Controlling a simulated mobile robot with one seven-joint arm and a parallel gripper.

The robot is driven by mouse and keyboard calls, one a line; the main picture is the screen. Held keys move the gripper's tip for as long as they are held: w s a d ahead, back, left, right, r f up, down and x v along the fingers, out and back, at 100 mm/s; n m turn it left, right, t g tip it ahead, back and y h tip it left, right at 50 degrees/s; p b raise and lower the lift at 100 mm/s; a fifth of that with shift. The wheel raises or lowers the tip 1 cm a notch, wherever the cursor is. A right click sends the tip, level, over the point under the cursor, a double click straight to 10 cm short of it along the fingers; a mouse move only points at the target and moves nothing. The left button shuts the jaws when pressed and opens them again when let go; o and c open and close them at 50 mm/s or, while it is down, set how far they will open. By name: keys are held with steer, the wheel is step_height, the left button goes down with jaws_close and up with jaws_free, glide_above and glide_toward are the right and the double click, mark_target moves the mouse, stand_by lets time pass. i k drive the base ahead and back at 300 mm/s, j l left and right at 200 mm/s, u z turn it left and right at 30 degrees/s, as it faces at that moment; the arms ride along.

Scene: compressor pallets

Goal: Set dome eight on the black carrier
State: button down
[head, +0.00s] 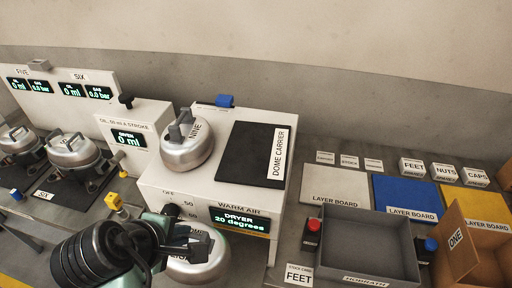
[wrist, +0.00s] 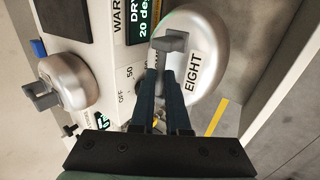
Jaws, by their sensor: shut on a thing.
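Dome eight (wrist: 207,62) is a silver dome with a grey handle and the label EIGHT, in front of the dryer in the wrist view. In the head view dome eight (head: 200,268) is partly hidden by my arm. My gripper (wrist: 170,58) is shut on its grey handle; it also shows in the head view (head: 203,243). The black carrier (head: 246,152), labelled DOME CARRIER, lies on top of the white dryer and is bare. Dome nine (head: 187,147) stands left of it on the dryer top, and also shows in the wrist view (wrist: 70,84).
The white dryer (head: 165,182) reads 20 degrees. A blue-handled part (head: 225,101) stands behind the carrier. Left are an oil unit (head: 140,135) and compressors (head: 75,152). Right are a grey tray (head: 365,245), layer boards (head: 405,192) and a cardboard box (head: 470,250).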

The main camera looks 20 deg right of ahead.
mark_target(257, 149)
steer(key=k+j, duration=0.8)
